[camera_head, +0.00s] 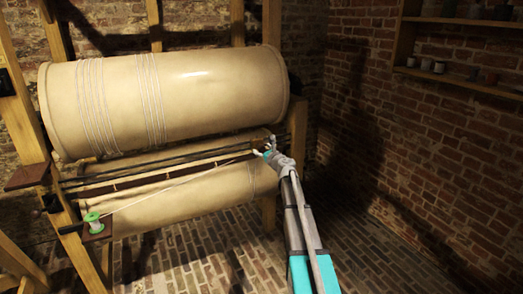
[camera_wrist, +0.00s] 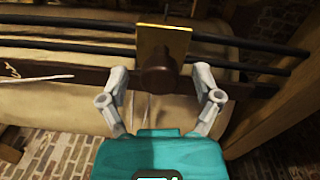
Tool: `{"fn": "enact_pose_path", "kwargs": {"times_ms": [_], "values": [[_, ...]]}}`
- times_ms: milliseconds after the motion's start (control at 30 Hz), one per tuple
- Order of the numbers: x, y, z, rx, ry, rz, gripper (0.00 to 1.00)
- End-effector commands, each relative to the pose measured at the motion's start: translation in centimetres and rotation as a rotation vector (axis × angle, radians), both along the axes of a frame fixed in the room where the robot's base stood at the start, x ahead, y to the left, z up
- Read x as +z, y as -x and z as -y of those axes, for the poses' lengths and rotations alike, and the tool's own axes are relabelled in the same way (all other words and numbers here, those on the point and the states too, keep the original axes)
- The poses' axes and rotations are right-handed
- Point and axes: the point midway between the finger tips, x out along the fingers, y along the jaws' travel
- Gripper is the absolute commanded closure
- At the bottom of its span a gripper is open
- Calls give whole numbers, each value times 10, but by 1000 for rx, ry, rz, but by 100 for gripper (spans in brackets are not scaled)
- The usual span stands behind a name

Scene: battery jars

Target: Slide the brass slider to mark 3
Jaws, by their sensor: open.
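The brass slider (camera_wrist: 163,43) shows in the wrist view as an upright yellow plate on the dark rails, with a round dark knob (camera_wrist: 157,79) on its near face. My gripper (camera_wrist: 160,85) is open, with one finger on each side of the knob and visible gaps between fingers and knob. In the head view my gripper (camera_head: 270,151) is at the right end of the rails (camera_head: 165,160), and the slider there is small and partly hidden.
A large cream cylinder (camera_head: 180,95) wound with wire hangs above the rails, and another (camera_head: 190,195) lies below. A green spool (camera_head: 92,218) stands on a small shelf at the left. A wooden post (camera_head: 299,130) stands close right of my gripper. Brick floor is open at the front.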

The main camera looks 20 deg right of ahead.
Motion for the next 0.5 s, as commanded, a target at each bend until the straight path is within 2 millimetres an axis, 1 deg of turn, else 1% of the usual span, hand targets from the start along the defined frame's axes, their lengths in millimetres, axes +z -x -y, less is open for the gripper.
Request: {"fn": "enact_pose_path", "kwargs": {"times_ms": [100, 400, 433, 500], "values": [[0, -5, 0, 0, 0, 0, 18], [0, -5, -1, 0, 0, 0, 18], [0, -5, -1, 0, 0, 0, 20], [0, -5, -1, 0, 0, 0, 33]]}}
